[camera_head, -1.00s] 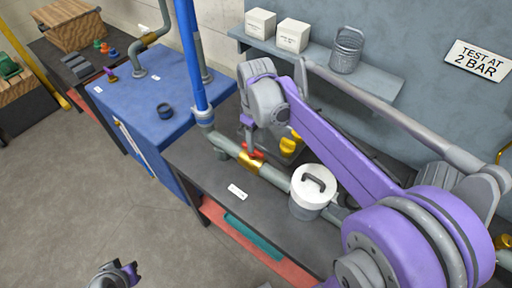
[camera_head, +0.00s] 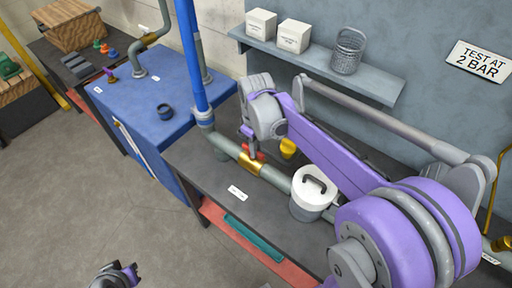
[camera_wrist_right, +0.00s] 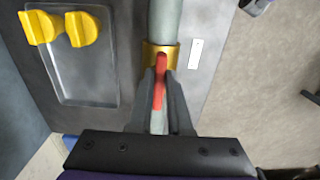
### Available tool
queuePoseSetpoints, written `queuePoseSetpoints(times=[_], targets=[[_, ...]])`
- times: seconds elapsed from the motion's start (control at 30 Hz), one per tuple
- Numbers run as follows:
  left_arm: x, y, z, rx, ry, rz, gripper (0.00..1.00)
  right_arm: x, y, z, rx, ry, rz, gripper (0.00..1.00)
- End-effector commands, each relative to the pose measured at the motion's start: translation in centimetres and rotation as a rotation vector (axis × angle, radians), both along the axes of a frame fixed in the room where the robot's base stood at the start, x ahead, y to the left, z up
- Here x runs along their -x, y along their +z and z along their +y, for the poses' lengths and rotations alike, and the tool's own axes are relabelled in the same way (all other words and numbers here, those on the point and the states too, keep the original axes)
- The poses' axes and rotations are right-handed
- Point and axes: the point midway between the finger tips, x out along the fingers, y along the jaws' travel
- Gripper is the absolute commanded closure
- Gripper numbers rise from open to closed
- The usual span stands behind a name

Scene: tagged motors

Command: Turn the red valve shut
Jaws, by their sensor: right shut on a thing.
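The red valve handle (camera_wrist_right: 159,84) sits on a brass valve body (camera_wrist_right: 153,50) on a grey pipe (camera_wrist_right: 165,18). In the right wrist view the handle lies about in line with the pipe. My right gripper (camera_wrist_right: 160,95) is shut on the handle, one dark finger on each side. In the head view the brass body (camera_head: 251,166) shows on the bench pipe, with my right gripper (camera_head: 252,150) above it, partly covering the red handle. My left gripper (camera_head: 129,273) is at the bottom left, away from the bench; its finger gap is unclear.
A blue upright pipe (camera_head: 190,55) rises on the left. Yellow handles (camera_wrist_right: 60,28) lie in a tray (camera_wrist_right: 88,85) beside the pipe. A white tag (camera_head: 237,192) is on the bench front.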

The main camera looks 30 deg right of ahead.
Motion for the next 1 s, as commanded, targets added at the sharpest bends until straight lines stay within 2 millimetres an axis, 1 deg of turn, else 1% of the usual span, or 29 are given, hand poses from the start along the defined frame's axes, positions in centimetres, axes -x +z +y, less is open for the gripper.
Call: queuePoseSetpoints(times=[0.27,0.47,0.67,1.0], targets=[[0.0,-0.01,0.0,0.0,0.0,0.0,1.0,0.02,0.02,-0.01,0.0,-0.009,0.0,1.0],[0.05,-0.13,0.0,0.0,0.0,0.001,1.0,0.05,0.01,0.07,0.0,-0.067,0.001,1.0],[0.12,-0.35,0.0,0.0,0.0,0.002,1.0,0.1,0.0,0.21,0.0,-0.201,0.001,1.0],[0.27,-0.76,0.0,0.0,0.0,0.005,1.0,0.12,0.0,0.58,0.002,-0.517,0.001,1.0]])
